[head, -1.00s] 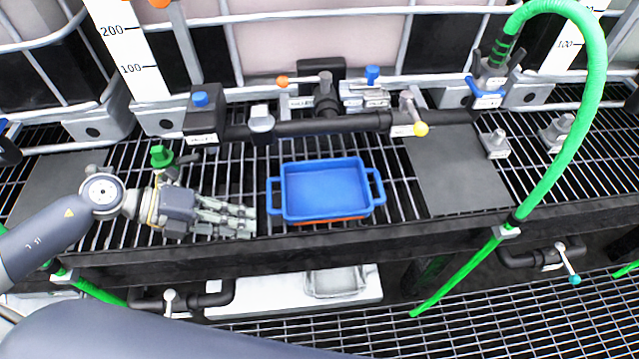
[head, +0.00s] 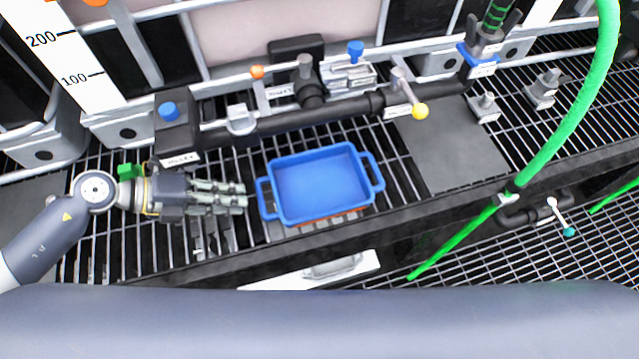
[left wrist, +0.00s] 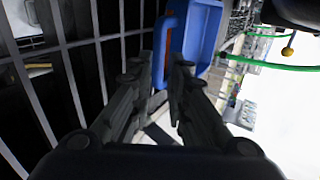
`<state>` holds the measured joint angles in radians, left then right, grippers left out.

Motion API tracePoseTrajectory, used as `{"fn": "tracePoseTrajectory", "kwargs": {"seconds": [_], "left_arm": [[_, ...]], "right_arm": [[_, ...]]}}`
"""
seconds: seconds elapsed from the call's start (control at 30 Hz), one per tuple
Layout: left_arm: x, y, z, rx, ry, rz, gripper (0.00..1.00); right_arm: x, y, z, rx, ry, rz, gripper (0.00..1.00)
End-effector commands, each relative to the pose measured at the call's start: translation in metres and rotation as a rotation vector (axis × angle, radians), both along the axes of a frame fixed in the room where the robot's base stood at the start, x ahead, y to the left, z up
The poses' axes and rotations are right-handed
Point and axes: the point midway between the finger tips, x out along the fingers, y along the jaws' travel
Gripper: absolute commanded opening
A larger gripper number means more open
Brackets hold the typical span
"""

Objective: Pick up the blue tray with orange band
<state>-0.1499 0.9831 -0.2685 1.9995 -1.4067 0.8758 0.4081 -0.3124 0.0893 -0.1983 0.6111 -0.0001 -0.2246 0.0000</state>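The blue tray with orange band (head: 318,217) sits on the black grating, its blue rim and two side handles showing. The orange band shows only low along its front side. My left gripper (head: 244,198) is just left of the tray, its fingers pointing at the left handle (head: 263,198) with a small gap in the head view. In the left wrist view, the fingers of my left gripper (left wrist: 163,80) are apart. The tray's handle (left wrist: 160,50) lies just beyond and between the fingertips. I see no firm contact. My right gripper is not in view.
A black pipe with valves (head: 300,122) runs behind the tray. A dark flat plate (head: 445,150) lies to its right. A green hose (head: 560,130) arches down at the right. The shelf's dark front edge (head: 300,250) runs below the tray. Bare grating lies between tray and plate.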

Motion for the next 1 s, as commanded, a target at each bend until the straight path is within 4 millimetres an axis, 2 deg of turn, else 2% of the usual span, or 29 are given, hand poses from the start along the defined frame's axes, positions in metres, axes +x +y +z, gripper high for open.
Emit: {"fn": "tracePoseTrajectory", "kwargs": {"seconds": [0.17, 0.4, 0.6, 0.8, 0.83, 0.9, 1.0], "left_arm": [[0.003, -0.008, -0.005, -0.001, 0.001, 0.001, 0.16], [0.01, -0.032, -0.022, -0.003, -0.001, 0.0, 0.16], [0.013, -0.043, -0.031, 0.0, 0.0, 0.0, 0.16], [0.013, -0.044, -0.032, 0.001, 0.0, 0.0, 0.16], [0.013, -0.044, -0.032, 0.001, 0.0, 0.0, 0.14], [0.013, -0.043, -0.032, 0.001, 0.0, 0.0, 0.0], [0.013, -0.043, -0.032, 0.001, 0.0, 0.0, 0.0]], "right_arm": [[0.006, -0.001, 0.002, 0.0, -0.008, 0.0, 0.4], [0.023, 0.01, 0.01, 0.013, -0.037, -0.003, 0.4], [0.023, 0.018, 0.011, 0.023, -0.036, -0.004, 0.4], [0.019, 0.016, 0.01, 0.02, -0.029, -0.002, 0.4], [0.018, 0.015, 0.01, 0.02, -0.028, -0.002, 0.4], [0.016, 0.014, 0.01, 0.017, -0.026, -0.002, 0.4], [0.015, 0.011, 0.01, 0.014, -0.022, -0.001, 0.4]]}}
